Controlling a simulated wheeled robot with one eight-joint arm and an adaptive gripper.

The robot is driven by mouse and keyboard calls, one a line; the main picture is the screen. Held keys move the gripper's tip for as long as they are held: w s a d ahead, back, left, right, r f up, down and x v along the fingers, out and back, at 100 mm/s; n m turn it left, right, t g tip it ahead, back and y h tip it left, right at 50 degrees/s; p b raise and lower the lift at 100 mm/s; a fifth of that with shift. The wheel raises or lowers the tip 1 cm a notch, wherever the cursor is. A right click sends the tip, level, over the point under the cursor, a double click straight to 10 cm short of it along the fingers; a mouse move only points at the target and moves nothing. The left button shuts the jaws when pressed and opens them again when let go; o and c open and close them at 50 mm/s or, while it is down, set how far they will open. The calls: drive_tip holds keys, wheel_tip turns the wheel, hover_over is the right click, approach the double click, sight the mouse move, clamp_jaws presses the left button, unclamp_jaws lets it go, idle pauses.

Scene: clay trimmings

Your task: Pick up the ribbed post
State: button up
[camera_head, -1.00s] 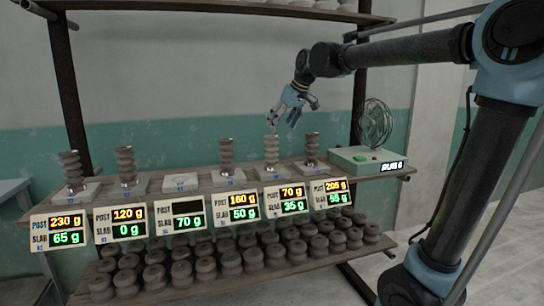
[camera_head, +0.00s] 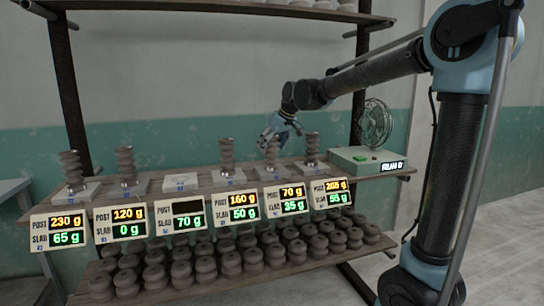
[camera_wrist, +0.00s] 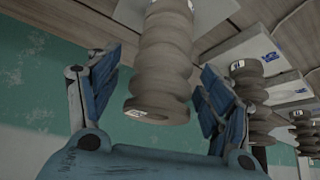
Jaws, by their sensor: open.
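Several brown ribbed posts stand upright on pale slabs along the shelf in the head view. The fingers are open, with a gap visible on each side of the post. The post's base is on its pale slab.
Neighbouring posts stand close by, to the left (camera_head: 226,153) and to the right (camera_head: 312,148). A pale green box (camera_head: 362,158) with a fan (camera_head: 375,124) is at the right end. The third slab (camera_head: 183,182) is bare. Display cards (camera_head: 286,199) line the front edge.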

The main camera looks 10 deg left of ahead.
drive_tip(key=shift+a+f, duration=0.1)
drive_tip(key=shift+f, duration=0.05)
drive_tip(key=c, duration=1.6)
drive_tip(key=shift+c, duration=0.2)
